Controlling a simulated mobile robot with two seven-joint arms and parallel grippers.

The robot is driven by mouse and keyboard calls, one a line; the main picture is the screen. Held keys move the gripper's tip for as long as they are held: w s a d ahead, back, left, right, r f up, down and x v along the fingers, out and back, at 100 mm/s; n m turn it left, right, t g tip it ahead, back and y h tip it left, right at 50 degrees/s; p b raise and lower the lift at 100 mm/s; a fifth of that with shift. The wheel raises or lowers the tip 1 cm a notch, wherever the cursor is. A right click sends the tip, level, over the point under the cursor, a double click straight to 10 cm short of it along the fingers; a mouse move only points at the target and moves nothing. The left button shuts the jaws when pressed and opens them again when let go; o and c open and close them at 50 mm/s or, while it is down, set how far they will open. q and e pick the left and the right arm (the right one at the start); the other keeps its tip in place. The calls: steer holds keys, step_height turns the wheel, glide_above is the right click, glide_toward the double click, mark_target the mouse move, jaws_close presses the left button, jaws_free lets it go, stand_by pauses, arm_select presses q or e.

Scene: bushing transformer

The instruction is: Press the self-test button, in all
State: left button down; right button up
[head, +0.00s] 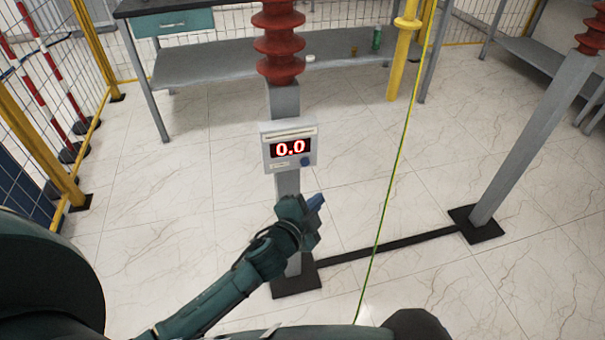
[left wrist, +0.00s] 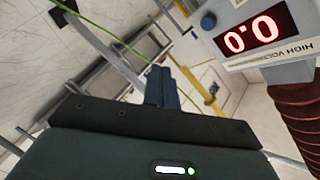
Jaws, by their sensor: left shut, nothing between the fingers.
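The display box (head: 289,147) is mounted on a grey post below a red ribbed insulator and reads 0.0 in red digits. Its round blue button (head: 305,161) is at the lower right of its face. In the left wrist view the box (left wrist: 278,62) is at the upper right, tilted, and the blue button (left wrist: 208,21) is near the top. My left gripper (head: 316,201) is shut and empty, below and slightly right of the box, apart from the button. Its closed fingers (left wrist: 161,88) show in the left wrist view. My right gripper is not in view.
A yellow-green cable (head: 393,180) runs down right of the post. A second grey post (head: 520,147) stands at the right, its base joined by a dark floor strip (head: 390,245). A workbench (head: 220,62) stands behind. Yellow-framed fencing (head: 40,150) is at left.

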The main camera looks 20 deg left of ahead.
mark_target(305, 162)
arm_select(q)
steer(key=shift+w, duration=0.1)
stand_by(0.3)
steer(key=w+a, duration=0.5)
steer(key=w, duration=0.2)
stand_by(0.3)
steer(key=shift+w, duration=0.1)
stand_by(0.8)
stand_by(0.9)
